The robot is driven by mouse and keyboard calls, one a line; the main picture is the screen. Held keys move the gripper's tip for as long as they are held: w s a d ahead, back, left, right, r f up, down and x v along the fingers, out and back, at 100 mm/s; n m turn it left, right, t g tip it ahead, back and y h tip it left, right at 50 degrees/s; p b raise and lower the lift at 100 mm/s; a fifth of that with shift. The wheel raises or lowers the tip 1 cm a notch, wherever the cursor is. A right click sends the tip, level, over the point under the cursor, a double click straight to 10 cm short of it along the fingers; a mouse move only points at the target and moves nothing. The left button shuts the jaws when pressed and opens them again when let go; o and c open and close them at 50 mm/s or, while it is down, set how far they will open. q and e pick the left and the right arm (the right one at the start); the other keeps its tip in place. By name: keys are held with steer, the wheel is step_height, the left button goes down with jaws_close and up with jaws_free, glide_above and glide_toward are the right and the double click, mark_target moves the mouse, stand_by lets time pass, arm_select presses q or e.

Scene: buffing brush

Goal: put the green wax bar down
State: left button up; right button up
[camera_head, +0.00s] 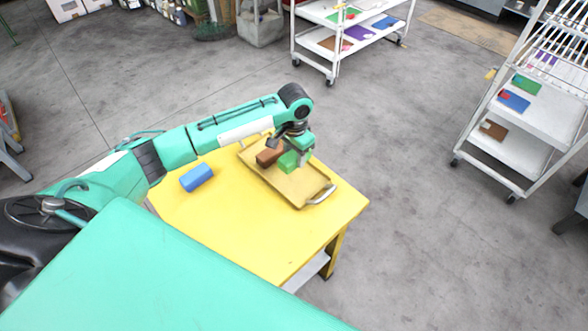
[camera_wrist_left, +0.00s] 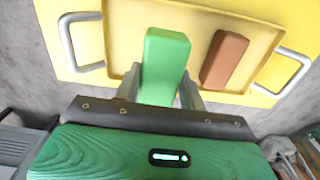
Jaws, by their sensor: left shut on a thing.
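The green wax bar (camera_head: 289,161) is between the fingers of my left gripper (camera_head: 298,150), over the tray. In the left wrist view the bar (camera_wrist_left: 165,62) sits upright in the picture between the two fingers (camera_wrist_left: 165,92), which are shut on it. Whether its underside touches the tray cannot be told. A tan tray (camera_head: 300,189) with metal handles lies on the yellow table (camera_head: 230,225). A brown bar (camera_head: 268,157) lies in the tray beside the green bar, apart from it. My right gripper is not in view.
A blue bar (camera_head: 197,177) lies on the table left of the tray. The table's front part is clear. White shelf carts (camera_head: 350,30) and (camera_head: 540,110) stand on the grey floor beyond, apart from the table.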

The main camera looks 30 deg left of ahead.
mark_target(295, 154)
arm_select(q)
step_height(295, 154, down, 7)
steer(key=shift+f, duration=0.15)
stand_by(0.4)
steer(key=o, duration=1.1)
steer(key=shift+f, duration=0.15)
steer(key=shift+c, duration=0.2)
step_height(295, 154, up, 11)
steer(key=shift+f, duration=0.1)
steer(key=shift+r, duration=0.8)
